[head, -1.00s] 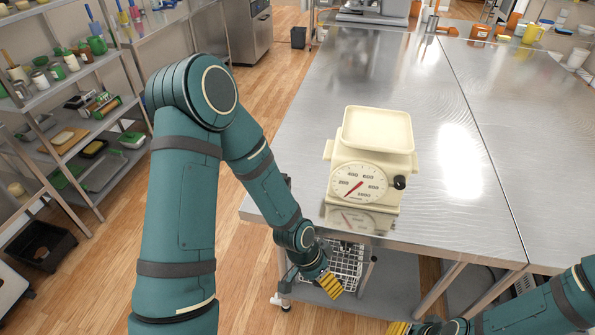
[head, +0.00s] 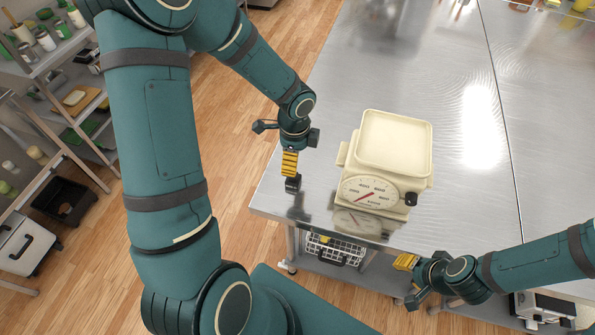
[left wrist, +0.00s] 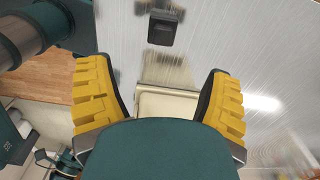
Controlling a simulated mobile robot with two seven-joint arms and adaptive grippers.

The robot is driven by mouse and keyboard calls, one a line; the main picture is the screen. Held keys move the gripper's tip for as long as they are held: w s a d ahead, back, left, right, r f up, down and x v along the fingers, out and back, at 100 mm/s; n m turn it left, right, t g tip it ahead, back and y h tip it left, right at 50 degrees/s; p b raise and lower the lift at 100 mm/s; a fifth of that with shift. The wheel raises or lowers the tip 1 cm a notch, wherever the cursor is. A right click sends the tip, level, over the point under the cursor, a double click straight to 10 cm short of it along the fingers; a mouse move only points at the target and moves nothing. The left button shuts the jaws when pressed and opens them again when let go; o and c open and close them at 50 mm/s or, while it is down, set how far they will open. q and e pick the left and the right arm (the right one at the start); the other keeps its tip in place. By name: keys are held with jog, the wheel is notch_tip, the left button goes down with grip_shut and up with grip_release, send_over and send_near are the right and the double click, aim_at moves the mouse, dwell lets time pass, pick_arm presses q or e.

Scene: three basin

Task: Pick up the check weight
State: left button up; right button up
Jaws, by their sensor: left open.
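A small dark check weight (head: 293,184) stands on the steel table near its left front corner. In the left wrist view the weight (left wrist: 165,27) shows at the top, ahead of the fingertips and between their lines. My left gripper (head: 289,163) is just above the weight in the head view, its yellow fingers pointing down at it. In the left wrist view the gripper's fingers (left wrist: 160,100) are wide apart, with no weight between them. My right gripper (head: 405,261) is by the front table edge; its finger gap cannot be made out.
A cream dial scale (head: 390,150) with an empty-looking pan stands right of the weight on the steel table (head: 460,175). A wire rack (head: 338,250) is below the front edge. Shelves (head: 60,90) stand at the left. The tabletop behind the weight is clear.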

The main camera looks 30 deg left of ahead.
aim_at(293, 180)
pick_arm(q)
jog(key=f, duration=0.6)
jog(key=shift+s+b, duration=0.25)
jog(key=shift+b, duration=0.1)
jog(key=shift+w+a+f, duration=0.1)
jog(key=shift+f, duration=0.9)
jog(key=shift+w+a+f, duration=0.1)
jog(key=shift+a+f, duration=0.05)
jog(key=shift+f, duration=0.8)
jog(key=shift+w+a+f, duration=0.1)
jog(key=shift+f, duration=0.9)
grip_shut()
